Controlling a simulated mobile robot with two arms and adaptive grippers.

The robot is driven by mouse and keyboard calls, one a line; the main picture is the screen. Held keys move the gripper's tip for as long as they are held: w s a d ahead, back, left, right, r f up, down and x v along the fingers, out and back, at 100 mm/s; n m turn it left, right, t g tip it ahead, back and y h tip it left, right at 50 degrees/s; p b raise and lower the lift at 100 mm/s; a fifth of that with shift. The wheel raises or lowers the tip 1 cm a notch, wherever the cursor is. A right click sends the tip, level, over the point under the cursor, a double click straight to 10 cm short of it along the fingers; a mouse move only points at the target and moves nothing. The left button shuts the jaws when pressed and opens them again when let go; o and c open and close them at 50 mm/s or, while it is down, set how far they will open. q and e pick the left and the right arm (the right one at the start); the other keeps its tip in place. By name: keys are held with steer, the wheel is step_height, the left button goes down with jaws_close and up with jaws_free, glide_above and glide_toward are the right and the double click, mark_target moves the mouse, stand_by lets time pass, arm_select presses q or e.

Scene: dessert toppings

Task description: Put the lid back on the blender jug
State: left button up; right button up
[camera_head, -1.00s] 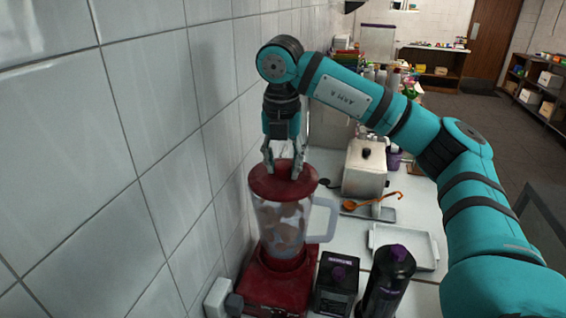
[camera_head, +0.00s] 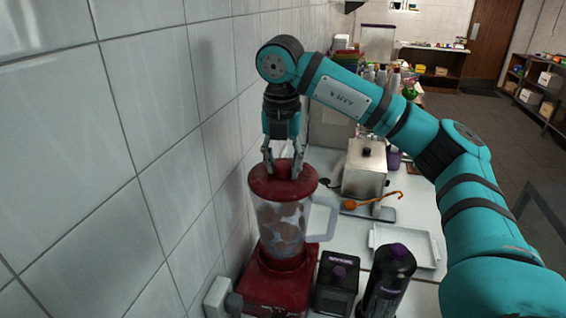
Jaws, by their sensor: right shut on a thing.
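The blender jug (camera_head: 281,222) is clear, with brownish contents and a pale handle on its right. It stands upright on a red blender base (camera_head: 268,285). The red lid (camera_head: 283,184) sits level at the top of the jug, with no gap that I can make out. My right gripper (camera_head: 283,168) points straight down from above, its two fingers on either side of the lid's raised red knob. It is shut on the lid. My left gripper is not in view.
A tiled wall (camera_head: 165,180) runs close along the left. A black box with a purple knob (camera_head: 337,283) and a dark bottle (camera_head: 388,280) stand right of the base. A white tray (camera_head: 437,250), an orange ladle (camera_head: 372,200) and a metal container (camera_head: 364,170) lie beyond.

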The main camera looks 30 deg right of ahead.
steer(key=o, duration=1.7)
steer(key=shift+r+p, duration=2.6)
steer(key=shift+r, duration=0.95)
steer(key=shift+c, duration=0.3)
jaws_close()
